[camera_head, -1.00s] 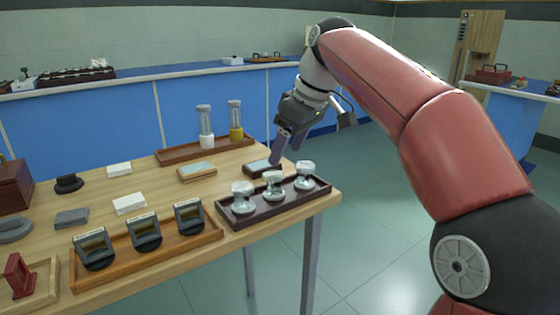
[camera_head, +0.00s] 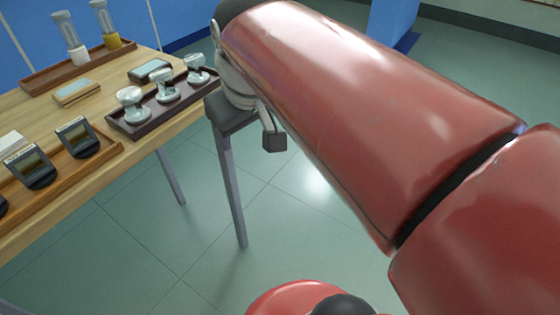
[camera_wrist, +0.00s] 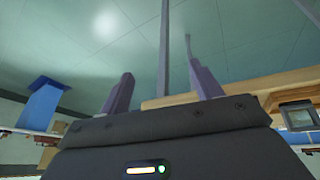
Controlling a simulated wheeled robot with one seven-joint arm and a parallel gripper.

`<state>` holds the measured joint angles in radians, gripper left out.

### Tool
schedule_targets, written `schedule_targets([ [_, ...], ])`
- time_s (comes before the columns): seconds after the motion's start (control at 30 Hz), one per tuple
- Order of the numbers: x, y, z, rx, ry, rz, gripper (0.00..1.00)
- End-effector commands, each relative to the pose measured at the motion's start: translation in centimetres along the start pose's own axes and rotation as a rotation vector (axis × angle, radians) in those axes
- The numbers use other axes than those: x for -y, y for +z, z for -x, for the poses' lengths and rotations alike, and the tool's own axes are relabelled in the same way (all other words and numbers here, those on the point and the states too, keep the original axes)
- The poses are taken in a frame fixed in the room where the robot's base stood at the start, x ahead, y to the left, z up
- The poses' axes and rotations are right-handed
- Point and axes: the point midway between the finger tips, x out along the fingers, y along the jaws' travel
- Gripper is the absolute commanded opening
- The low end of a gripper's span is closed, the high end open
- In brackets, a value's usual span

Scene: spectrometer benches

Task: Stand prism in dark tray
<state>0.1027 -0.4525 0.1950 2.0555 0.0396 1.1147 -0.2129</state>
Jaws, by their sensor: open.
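The dark tray (camera_head: 145,127) lies along the table's right edge in the head view. Three clear glass pieces with round tops and wide bases stand in it in a row: a near one (camera_head: 132,105), a middle one (camera_head: 165,86) and a far one (camera_head: 196,68). I cannot tell which thing is the prism. My gripper (camera_wrist: 158,58) shows in the wrist view with its fingers apart, nothing between them, and floor beyond.
A dark glass-topped block (camera_head: 150,71) and a wooden one (camera_head: 77,92) lie behind the dark tray. A brown tray (camera_head: 40,84) holds two lamp-like cylinders. A wooden tray (camera_head: 108,147) with dark meters is at the front left. Open floor (camera_head: 300,200) lies right of the table.

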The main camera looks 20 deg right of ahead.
Motion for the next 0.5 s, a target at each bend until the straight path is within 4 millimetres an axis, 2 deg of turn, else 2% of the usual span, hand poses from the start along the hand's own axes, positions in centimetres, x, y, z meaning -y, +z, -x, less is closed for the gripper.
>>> schedule_targets([
  [0.03, -0.3, 3.1, -0.8, -0.016, 0.011, -0.064, 0.64],
  [0.1, -0.8, 6.3, -2.1, -0.038, 0.015, -0.145, 0.64],
  [0.2, -0.9, 9.8, -3.8, -0.059, 0.009, -0.231, 0.64],
  [0.33, -1.0, 12.0, -5.0, -0.075, 0.001, -0.288, 0.64],
  [0.5, -0.9, 12.4, -5.4, -0.076, -0.002, -0.301, 0.64],
])
